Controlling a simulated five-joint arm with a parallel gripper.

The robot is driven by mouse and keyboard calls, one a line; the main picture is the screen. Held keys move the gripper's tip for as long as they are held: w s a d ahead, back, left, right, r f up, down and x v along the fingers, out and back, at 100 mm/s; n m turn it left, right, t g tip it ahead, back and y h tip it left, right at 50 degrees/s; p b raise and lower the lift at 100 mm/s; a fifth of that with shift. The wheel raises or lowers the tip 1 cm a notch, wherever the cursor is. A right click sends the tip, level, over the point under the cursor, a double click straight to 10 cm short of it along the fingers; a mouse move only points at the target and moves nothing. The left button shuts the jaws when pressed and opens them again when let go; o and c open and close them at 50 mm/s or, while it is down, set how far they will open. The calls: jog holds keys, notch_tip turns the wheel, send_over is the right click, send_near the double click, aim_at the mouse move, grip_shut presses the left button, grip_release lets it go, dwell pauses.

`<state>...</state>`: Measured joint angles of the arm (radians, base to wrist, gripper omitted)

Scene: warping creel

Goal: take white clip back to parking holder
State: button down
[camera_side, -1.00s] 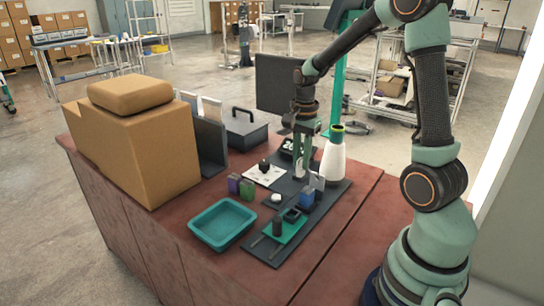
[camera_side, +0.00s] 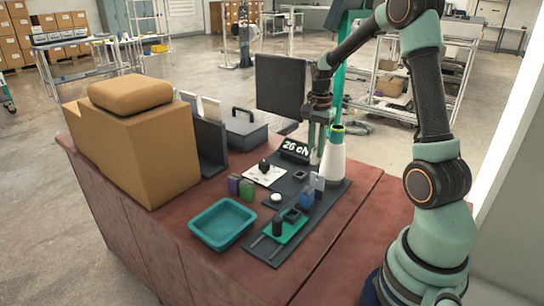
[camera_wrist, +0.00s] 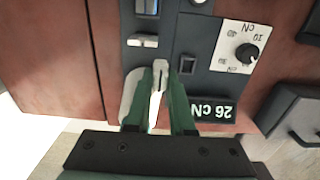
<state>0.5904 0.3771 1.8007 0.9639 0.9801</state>
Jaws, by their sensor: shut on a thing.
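My gripper (camera_wrist: 160,100) is shut on the white clip (camera_wrist: 160,72), whose pale tip shows between the green fingers in the wrist view. In the side view my gripper (camera_side: 315,157) hangs above the far part of the dark board, just left of the white yarn cone (camera_side: 333,163) with its green top. The cone (camera_wrist: 130,92) is partly hidden behind a finger in the wrist view. A small dark square socket (camera_side: 299,175), which looks like the parking holder, stands on the board; it also shows right of the fingers in the wrist view (camera_wrist: 187,65) and looks empty.
A "26 cN" display (camera_side: 295,149) stands behind the socket, and a white dial card (camera_side: 264,174) lies left of it. A blue block (camera_side: 306,199) and a pale upright piece (camera_side: 317,182) are nearer. A teal tray (camera_side: 222,223) sits at the front left.

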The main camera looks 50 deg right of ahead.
jog(key=shift+w, duration=0.15)
jog(key=w, duration=0.4)
jog(key=shift+d, duration=0.35)
jog(key=shift+w+d, duration=0.95)
jog(key=shift+d, duration=0.05)
jog(key=shift+f, duration=3.15)
jog(key=shift+f, duration=0.4)
